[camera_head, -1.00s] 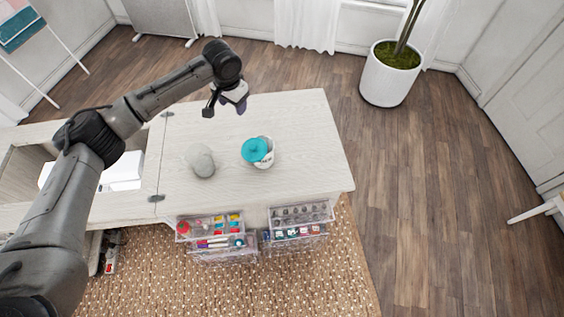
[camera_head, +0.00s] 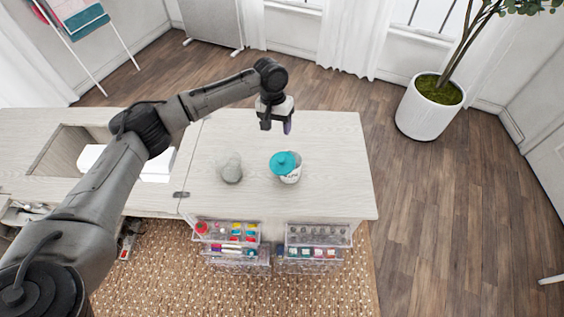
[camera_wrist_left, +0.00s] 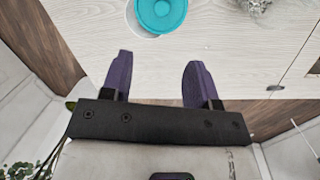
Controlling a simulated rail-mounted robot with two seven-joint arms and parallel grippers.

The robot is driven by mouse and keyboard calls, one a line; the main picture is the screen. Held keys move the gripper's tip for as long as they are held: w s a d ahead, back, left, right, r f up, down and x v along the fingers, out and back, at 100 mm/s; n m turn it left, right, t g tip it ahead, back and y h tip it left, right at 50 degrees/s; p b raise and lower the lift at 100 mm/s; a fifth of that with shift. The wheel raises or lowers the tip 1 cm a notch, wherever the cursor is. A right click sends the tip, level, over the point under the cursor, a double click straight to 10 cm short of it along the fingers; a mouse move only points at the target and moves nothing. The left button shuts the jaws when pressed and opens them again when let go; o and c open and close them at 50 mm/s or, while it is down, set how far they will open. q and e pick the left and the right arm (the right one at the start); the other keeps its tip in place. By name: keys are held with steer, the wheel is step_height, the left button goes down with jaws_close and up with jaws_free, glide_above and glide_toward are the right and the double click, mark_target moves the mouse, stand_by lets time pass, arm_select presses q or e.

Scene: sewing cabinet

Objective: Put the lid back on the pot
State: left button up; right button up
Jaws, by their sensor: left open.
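The teal lid (camera_head: 284,161) with its small knob lies over the top of the white pot (camera_head: 292,177) on the pale wooden cabinet top. The lid looks off-centre toward the upper left, with part of the pot's rim showing; I cannot tell how it is seated. In the left wrist view the lid (camera_wrist_left: 162,10) is at the top edge, with the white pot (camera_wrist_left: 138,27) showing around it. My left gripper (camera_head: 276,127) is open and empty, beyond the pot and apart from it. Its purple fingers (camera_wrist_left: 158,78) point toward the lid. My right gripper is not visible.
A grey, glassy round object (camera_head: 230,169) stands left of the pot. Clear drawers (camera_head: 318,236) of sewing supplies project from the cabinet front. A recess with a white item (camera_head: 155,166) lies at left. The cabinet top (camera_head: 340,150) right of the pot is clear.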

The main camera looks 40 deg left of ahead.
arm_select(q)
steer(key=b, duration=0.1)
glide_above(281, 159)
steer(key=f, duration=0.5)
steer(key=a+f, duration=0.1)
steer(key=f, duration=0.2)
steer(key=shift+w, duration=0.3)
steer(key=shift+s+d+f+b, duration=0.1)
steer(key=shift+d+f+b, duration=0.1)
steer(key=shift+f, duration=0.65)
steer(key=shift+s+d+f+b, duration=0.1)
steer(key=shift+f+b, duration=0.1)
steer(key=shift+f, duration=0.65)
steer(key=shift+s+d+f+b, duration=0.1)
steer(key=shift+f+b, duration=0.1)
steer(key=shift+f, duration=0.65)
steer(key=shift+c, duration=0.5)
jaws_close()
